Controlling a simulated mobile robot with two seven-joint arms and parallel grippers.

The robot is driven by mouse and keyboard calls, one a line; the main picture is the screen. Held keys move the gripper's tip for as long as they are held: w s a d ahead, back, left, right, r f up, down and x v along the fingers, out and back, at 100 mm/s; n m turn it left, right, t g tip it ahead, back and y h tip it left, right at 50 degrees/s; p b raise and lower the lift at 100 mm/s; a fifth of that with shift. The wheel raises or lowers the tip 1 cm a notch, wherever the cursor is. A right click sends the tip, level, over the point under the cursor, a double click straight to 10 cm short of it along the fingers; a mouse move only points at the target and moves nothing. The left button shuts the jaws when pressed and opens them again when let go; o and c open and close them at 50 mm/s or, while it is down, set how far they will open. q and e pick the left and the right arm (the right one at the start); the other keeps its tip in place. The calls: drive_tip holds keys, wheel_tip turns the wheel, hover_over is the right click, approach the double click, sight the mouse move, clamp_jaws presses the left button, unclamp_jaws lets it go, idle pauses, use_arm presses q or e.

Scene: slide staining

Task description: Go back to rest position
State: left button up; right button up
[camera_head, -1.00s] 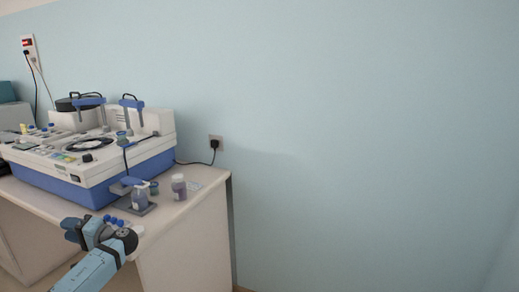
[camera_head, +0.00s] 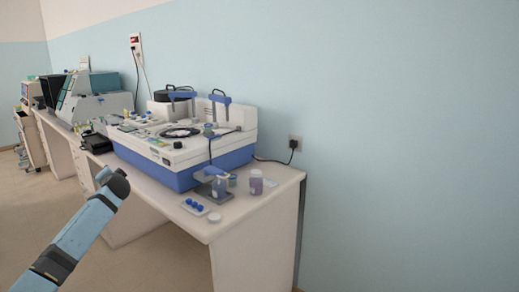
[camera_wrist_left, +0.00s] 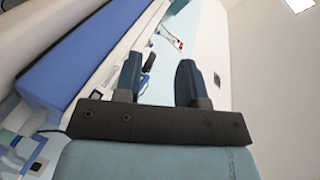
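My left arm comes in from the lower left in the head view, with its gripper (camera_head: 104,176) in front of the bench, apart from the things on it. In the left wrist view the two dark fingers of this gripper (camera_wrist_left: 160,62) stand apart with nothing between them. It is open and empty. My right gripper is in neither view.
The white bench (camera_head: 240,220) carries a blue-and-white staining machine (camera_head: 185,165). Near its front right corner are a purple-filled bottle (camera_head: 256,183), a bottle on a dark stand (camera_head: 218,187), blue-topped items (camera_head: 194,206) and a white cap (camera_head: 214,218). Open floor (camera_head: 40,215) lies left.

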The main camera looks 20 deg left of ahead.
use_arm(q)
drive_tip(key=w+d+r+m+t+h, duration=0.2)
drive_tip(key=w+d+t+h, duration=0.4)
drive_tip(key=d+t, duration=0.1)
drive_tip(key=s+d+f+m+g+h, duration=0.1)
drive_tip(key=s+d+f+h, duration=0.2)
drive_tip(key=s+d+f, duration=0.7)
drive_tip(key=s+d+f+m+g+h, duration=0.1)
drive_tip(key=s+d+f+h, duration=0.25)
drive_tip(key=d+f, duration=1.25)
drive_tip(key=s+d+f+n+g+h, duration=0.15)
drive_tip(key=s+d+f, duration=0.35)
drive_tip(key=s+d, duration=0.7)
drive_tip(key=s+d+f+n+g+h, duration=0.15)
drive_tip(key=s+d+f, duration=0.45)
drive_tip(key=s, duration=1.1)
wheel_tip(320, 180, up, 16)
drive_tip(key=s+d+m+p, duration=0.1)
drive_tip(key=p, duration=1.5)
drive_tip(key=shift+s+d+p, duration=0.3)
drive_tip(key=shift+d+p, duration=0.05)
drive_tip(key=shift+d, duration=0.05)
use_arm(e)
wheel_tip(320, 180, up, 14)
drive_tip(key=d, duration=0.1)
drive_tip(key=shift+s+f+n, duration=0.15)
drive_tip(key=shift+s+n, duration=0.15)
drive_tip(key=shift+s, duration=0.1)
